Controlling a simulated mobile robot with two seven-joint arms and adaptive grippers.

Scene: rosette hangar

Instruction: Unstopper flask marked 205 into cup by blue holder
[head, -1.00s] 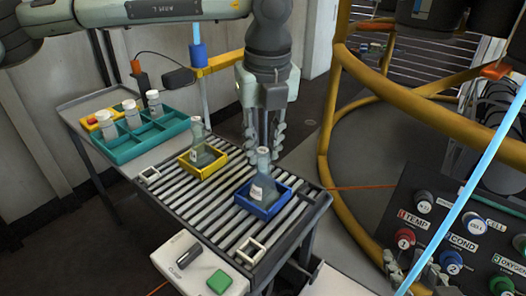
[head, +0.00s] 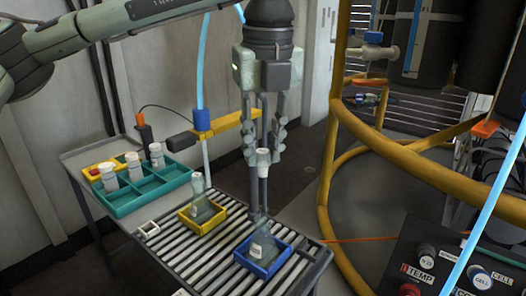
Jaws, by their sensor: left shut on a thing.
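My left gripper (head: 264,145) is above the rack, shut on a pale stopper (head: 263,158), with a dark narrow shape below it. Under it, a clear flask (head: 264,246) with a white label stands in the blue holder (head: 259,272). The stopper looks raised well above the flask; the dark shape partly hides the flask neck. Another stoppered flask (head: 202,207) stands in the yellow holder (head: 200,228). The flask numbers are too small to read. A small white square cup (head: 148,230) is left of the yellow holder. No cup by the blue holder shows now. My right gripper is not in view.
The slatted rack (head: 195,256) holds both holders. A teal tray (head: 150,196) with several white-capped bottles sits at left. A yellow tubular frame (head: 328,185) and a knob panel (head: 440,268) stand to the right.

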